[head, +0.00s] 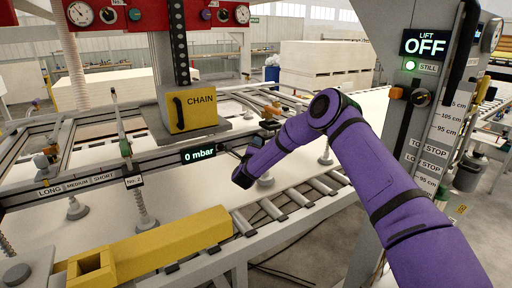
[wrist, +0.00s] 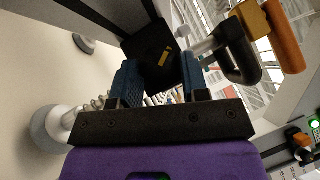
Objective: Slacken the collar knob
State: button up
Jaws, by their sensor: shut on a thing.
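My gripper (wrist: 160,80) has its two blue fingers on either side of a black knob (wrist: 158,48) with a yellow mark, seen in the wrist view. It is shut on this knob, which looks like the collar knob. In the head view my purple arm reaches to the gantry's cross beam, right of the "0 mbar" display (head: 199,154). My gripper (head: 260,141) is small and partly hidden there, and the knob cannot be made out.
An orange-ended lever (wrist: 284,38) with a black clamp stands close right of the fingers. A suction cup (wrist: 52,128) hangs at left. Below the beam lie a white panel (head: 180,203), rollers (head: 300,197) and a yellow block (head: 160,250). The lift panel (head: 425,43) reads OFF.

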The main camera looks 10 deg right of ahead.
jog(key=shift+y, duration=0.3)
jog(key=shift+r+n+g+y, duration=0.2)
jog(key=shift+n+g+y, duration=0.3)
jog(key=shift+n+g, duration=0.7)
jog(key=shift+r+n+g+y, duration=0.15)
jog(key=shift+n+g+y, duration=0.35)
jog(key=shift+n+g, duration=0.65)
jog(key=shift+n, duration=0.35)
jog(key=o, duration=0.9)
